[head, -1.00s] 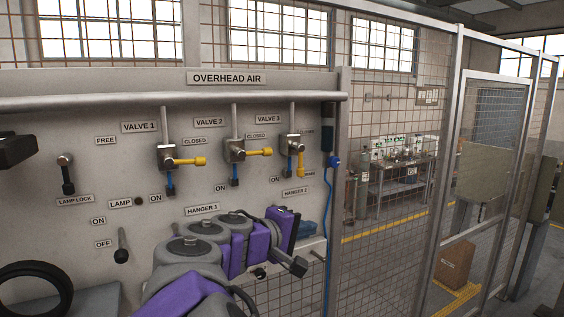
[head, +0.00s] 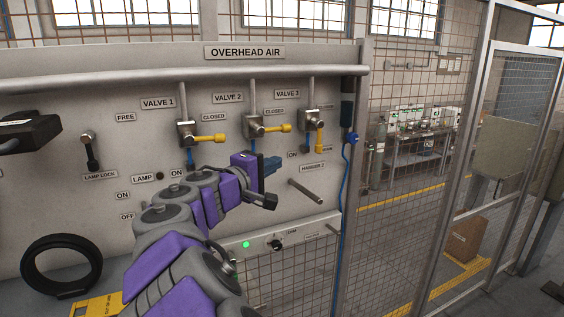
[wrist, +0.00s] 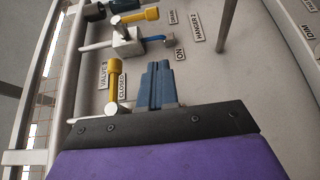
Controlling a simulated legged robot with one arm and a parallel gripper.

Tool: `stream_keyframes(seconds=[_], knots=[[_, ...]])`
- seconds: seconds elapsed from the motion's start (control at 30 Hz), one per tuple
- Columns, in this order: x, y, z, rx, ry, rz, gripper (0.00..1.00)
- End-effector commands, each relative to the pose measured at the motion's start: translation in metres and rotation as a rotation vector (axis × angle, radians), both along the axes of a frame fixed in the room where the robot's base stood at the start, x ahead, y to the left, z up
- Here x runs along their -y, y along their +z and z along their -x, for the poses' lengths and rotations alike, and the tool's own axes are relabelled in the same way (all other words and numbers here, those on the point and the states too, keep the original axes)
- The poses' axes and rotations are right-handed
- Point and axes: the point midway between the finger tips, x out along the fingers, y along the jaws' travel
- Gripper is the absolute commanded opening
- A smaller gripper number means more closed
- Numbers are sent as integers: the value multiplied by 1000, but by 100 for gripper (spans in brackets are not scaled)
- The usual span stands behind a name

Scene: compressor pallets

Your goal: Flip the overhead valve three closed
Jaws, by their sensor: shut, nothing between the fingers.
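Valve three (head: 312,118) is on the grey panel, under its VALVE 3 label, right of the other two valves. Its yellow handle (head: 320,142) points down. In the wrist view, which is turned sideways, valve three (wrist: 128,42) is at the top with its yellow handle (wrist: 138,17) pointing right. My gripper (head: 271,165) has blue fingers, shut and empty, below valve two and lower left of valve three. In the wrist view the shut fingers (wrist: 158,80) are beside valve two's yellow handle (wrist: 114,78), apart from valve three.
Valve one (head: 188,133) and valve two (head: 254,127) have handles pointing right, by CLOSED labels. A hanger peg (head: 305,191) sticks out right of my gripper. A rail (head: 180,80) runs above the valves. A blue hose (head: 345,200) hangs at the panel's right edge.

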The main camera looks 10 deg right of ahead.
Motion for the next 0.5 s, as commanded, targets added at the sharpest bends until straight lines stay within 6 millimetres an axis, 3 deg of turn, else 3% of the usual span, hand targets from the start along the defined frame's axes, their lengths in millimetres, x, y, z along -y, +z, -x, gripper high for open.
stream_keyframes(seconds=[0.4, 0.5], knots=[[62, 0, -60, -5, -4, -5, 0], [78, 2, -58, 0, -5, -4, 0]])
